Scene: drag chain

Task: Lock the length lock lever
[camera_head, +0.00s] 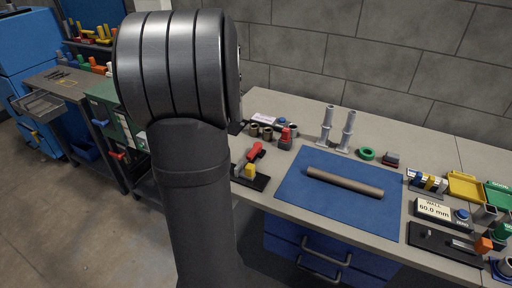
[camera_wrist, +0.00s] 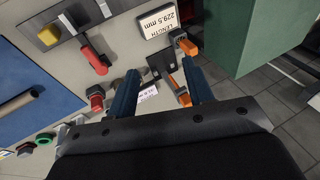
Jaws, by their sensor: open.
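The length gauge shows in the wrist view, with its white display (camera_wrist: 158,23) reading LENGTH 229.5 mm. Beside it are an orange block (camera_wrist: 186,44) and a second orange piece (camera_wrist: 180,90) by a dark plate (camera_wrist: 160,64). A red lever-like handle (camera_wrist: 94,58) lies to the left, near a yellow block (camera_wrist: 48,36); it also shows in the head view (camera_head: 255,151). I cannot tell which piece is the length lock lever. My gripper (camera_wrist: 160,67) is open, its blue fingers apart, with the dark plate between the tips. In the head view my arm hides the gripper.
A blue mat (camera_head: 330,205) holds a brown tube (camera_head: 345,182). A green box side (camera_wrist: 250,35) rises close to the right finger. A red-topped part (camera_wrist: 97,98) stands near the left finger.

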